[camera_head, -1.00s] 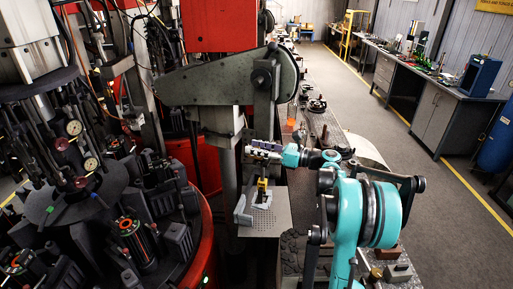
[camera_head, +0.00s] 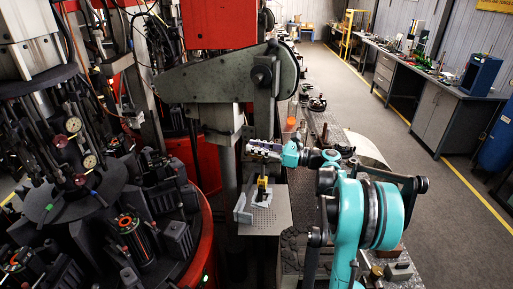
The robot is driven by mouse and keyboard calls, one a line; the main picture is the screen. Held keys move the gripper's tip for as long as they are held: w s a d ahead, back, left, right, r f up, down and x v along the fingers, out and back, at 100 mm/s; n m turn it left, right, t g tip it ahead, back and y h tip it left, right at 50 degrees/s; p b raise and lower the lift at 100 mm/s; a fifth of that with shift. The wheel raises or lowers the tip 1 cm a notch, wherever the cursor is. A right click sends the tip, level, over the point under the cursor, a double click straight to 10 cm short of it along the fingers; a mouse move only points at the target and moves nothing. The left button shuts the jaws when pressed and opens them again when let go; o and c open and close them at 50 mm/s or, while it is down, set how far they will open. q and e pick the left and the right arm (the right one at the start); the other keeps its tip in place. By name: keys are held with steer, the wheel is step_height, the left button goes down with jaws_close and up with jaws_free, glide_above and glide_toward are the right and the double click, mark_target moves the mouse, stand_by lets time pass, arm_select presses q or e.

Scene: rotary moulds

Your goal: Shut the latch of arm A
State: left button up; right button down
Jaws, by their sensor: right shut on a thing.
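My right gripper (camera_head: 264,148) comes in at the end of the teal arm from the right. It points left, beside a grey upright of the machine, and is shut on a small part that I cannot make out. The large grey machine arm (camera_head: 215,78) reaches across above it. The latch cannot be told apart at this size, and I cannot tell its position. My left gripper is not in view.
A perforated plate (camera_head: 275,217) with a yellow-and-grey fixture (camera_head: 262,187) lies below my gripper. The rotary machine with its red base (camera_head: 203,235) and several black moulds fills the left. A workbench (camera_head: 430,115) stands at the right, past clear floor.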

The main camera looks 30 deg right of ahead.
mark_target(255, 156)
steer(key=n, duration=0.1)
steer(key=f+n+b, duration=0.1)
steer(key=n, duration=0.1)
steer(key=a+n+b, duration=0.1)
steer(key=shift+s+f, duration=0.35)
steer(key=shift+f, duration=0.05)
steer(key=n+b, duration=0.1)
steer(key=f+n, duration=0.1)
steer(key=n, duration=0.1)
steer(key=f+n+b, duration=0.1)
steer(key=n, duration=0.1)
steer(key=shift+s+a+b, duration=0.1)
steer(key=shift+b, duration=0.2)
steer(key=shift+w+d+f+n+b, duration=0.15)
steer(key=shift+f+n+b, duration=0.4)
steer(key=shift+n, duration=0.95)
steer(key=shift+w+d+f+n+b, duration=0.15)
steer(key=shift+f+n+b, duration=0.35)
steer(key=shift+n, duration=1)
steer(key=shift+w+d+f+n+b, duration=0.15)
steer(key=shift+f+n+b, duration=0.4)
steer(key=shift+n, duration=0.95)
steer(key=shift+d, duration=0.1)
steer(key=c, duration=1.3)
jaws_free()
